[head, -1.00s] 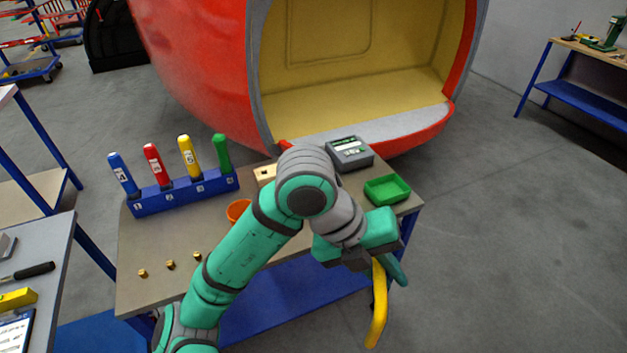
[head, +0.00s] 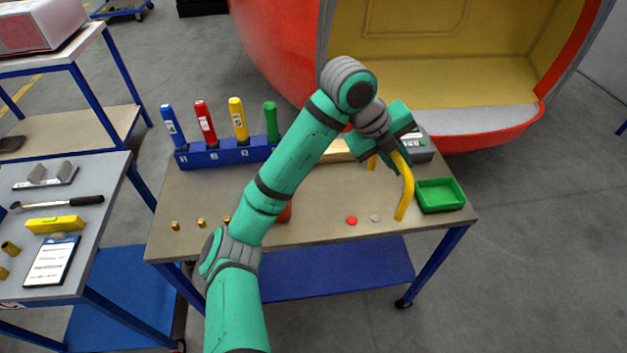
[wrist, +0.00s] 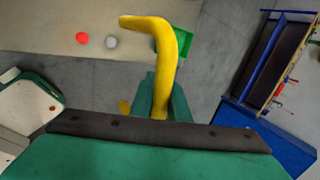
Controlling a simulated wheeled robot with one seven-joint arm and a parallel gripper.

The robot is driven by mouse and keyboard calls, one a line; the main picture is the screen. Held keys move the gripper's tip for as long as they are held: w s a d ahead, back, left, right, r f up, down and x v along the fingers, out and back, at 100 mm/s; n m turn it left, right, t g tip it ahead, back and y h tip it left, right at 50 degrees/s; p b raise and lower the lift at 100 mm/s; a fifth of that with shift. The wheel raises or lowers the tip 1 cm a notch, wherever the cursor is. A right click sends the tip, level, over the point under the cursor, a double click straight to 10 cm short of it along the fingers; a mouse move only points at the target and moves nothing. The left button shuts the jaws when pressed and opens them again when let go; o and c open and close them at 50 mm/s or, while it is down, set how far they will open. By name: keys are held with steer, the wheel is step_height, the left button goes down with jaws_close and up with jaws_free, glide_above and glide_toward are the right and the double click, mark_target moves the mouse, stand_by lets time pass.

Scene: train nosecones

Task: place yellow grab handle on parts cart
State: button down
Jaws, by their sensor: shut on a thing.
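A yellow grab handle (head: 404,190) is held in my gripper (head: 392,150), above the right part of the middle cart (head: 330,205). It is a bent bar with one long part hanging down, and a short yellow end shows left of the jaws. In the wrist view the handle (wrist: 164,50) rises from between the fingers of my gripper (wrist: 162,98) and bends left at its tip. Another cart with a grey top (head: 95,190) stands at left. I cannot tell which of the two is the parts cart.
The middle cart carries a blue rack (head: 225,153) of coloured tools, a green tray (head: 440,195), a grey device (head: 418,146), a red disc (head: 352,220) and a grey disc (head: 375,217). The left cart holds a yellow case (head: 55,224) and a clipboard (head: 52,262). A red nosecone (head: 275,50) stands behind.

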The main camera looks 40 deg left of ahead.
steer(key=s+a+f+n+t+y, duration=0.1)
steer(key=a+f+n+y, duration=0.2)
steer(key=a, duration=1.1)
steer(key=s+a+f+n+y, duration=0.1)
steer(key=a+f+n, duration=0.3)
steer(key=a, duration=1.1)
steer(key=shift+n, duration=0.3)
steer(key=shift+s+d+f, duration=0.1)
steer(key=shift+f, duration=1.95)
steer(key=shift+d+f, duration=0.1)
steer(key=shift+f, duration=1.95)
steer(key=c, duration=2.1)
jaws_free()
steer(key=shift+f, duration=0.15)
steer(key=o, duration=0.4)
steer(key=v, duration=1.2)
steer(key=shift+d, duration=0.2)
